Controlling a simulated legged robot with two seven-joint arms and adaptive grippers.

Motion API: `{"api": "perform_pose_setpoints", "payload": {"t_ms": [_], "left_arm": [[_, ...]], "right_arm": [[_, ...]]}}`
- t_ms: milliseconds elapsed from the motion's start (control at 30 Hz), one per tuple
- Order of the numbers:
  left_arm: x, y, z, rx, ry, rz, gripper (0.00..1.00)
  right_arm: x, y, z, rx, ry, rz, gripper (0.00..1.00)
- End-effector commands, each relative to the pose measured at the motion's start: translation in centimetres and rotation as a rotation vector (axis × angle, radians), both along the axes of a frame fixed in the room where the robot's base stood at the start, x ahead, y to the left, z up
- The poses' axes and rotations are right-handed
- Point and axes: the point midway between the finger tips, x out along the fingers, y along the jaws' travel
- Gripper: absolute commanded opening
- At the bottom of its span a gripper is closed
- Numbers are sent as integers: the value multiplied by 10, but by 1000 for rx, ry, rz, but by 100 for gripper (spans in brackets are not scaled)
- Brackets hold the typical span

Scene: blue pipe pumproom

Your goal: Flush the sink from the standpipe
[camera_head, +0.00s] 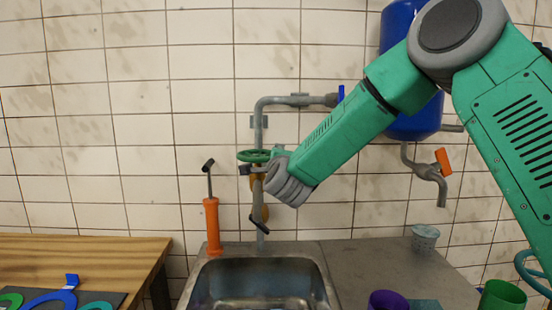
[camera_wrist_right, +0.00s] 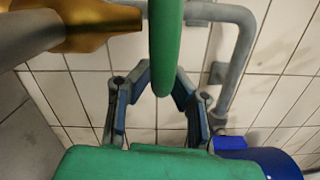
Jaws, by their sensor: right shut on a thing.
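The grey standpipe (camera_head: 261,122) rises against the tiled wall behind the metal sink (camera_head: 262,272) and bends right at its top. A green handwheel (camera_head: 254,156) sits on its brass valve. My right gripper (camera_head: 262,166) is at the wheel, its arm coming in from the upper right. In the right wrist view the fingers of my right gripper (camera_wrist_right: 163,82) are shut on the rim of the green handwheel (camera_wrist_right: 161,45), one finger on each side. The brass valve body (camera_wrist_right: 95,25) shows at the upper left there. A dark lever (camera_head: 258,222) is low on the pipe. My left gripper is not in view.
An orange hand pump (camera_head: 212,226) stands left of the standpipe. A blue tank (camera_head: 416,118) with an orange-handled tap (camera_head: 443,162) hangs at right. A wooden table (camera_head: 85,252) is at left. Purple and green cups and a grey cup (camera_head: 425,239) are at right.

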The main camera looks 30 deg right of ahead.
Motion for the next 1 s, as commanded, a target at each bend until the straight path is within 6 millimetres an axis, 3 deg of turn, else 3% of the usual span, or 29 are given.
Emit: {"api": "perform_pose_setpoints", "payload": {"t_ms": [600,1000], "left_arm": [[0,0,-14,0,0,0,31],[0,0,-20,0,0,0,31]], "right_arm": [[-12,28,-7,3,10,-567,0],[-14,38,-8,5,13,-809,0]]}}
